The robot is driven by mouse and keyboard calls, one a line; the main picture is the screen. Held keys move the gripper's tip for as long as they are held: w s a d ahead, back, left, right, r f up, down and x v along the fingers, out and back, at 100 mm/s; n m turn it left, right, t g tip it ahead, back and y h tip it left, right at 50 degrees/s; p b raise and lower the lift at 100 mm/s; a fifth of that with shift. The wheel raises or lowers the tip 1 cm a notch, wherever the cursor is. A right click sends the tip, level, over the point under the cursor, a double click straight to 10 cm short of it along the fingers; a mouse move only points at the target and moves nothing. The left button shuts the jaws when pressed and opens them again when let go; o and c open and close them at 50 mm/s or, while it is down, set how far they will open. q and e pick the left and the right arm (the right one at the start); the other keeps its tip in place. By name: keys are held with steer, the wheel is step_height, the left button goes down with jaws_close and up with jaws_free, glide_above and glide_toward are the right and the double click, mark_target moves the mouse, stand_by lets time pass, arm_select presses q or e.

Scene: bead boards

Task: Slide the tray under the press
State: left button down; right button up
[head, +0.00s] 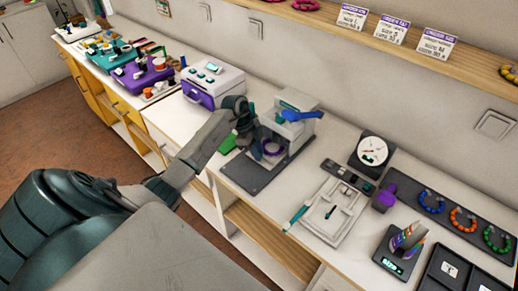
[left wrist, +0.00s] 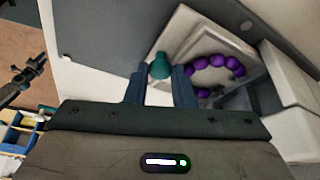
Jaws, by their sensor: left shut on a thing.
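The press (head: 297,104), pale grey with a blue handle (head: 302,115), stands on a dark base plate (head: 262,176) in the middle of the counter. The small pale tray (left wrist: 186,28) carries a ring of purple beads (left wrist: 217,66), which also shows at the press in the head view (head: 272,147). My left gripper (left wrist: 160,88) is shut on the tray's teal knob (left wrist: 160,67). In the head view the left gripper (head: 256,136) is beside the front left of the press and partly hides the tray.
A white and purple machine (head: 213,83) stands left of the press. A white sorting tray (head: 331,212), a round dial (head: 373,150) and a dark board with bead bracelets (head: 466,221) lie to the right. A green item (head: 228,144) lies near the front edge.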

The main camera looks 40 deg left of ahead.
arm_select(q)
steer(key=shift+w+d+r, duration=0.1)
steer(key=shift+w+r, duration=0.1)
steer(key=shift+r, duration=0.05)
steer(key=c, duration=1.3)
jaws_free()
steer(key=shift+o, duration=0.2)
steer(key=shift+w+f, duration=0.1)
steer(key=shift+f, duration=0.05)
steer(key=shift+a+r, duration=0.25)
steer(key=shift+r, duration=0.1)
steer(key=b+v, duration=0.3)
steer(key=v, duration=0.7)
arm_select(e)
steer(key=s+f, duration=0.2)
steer(key=f, duration=0.1)
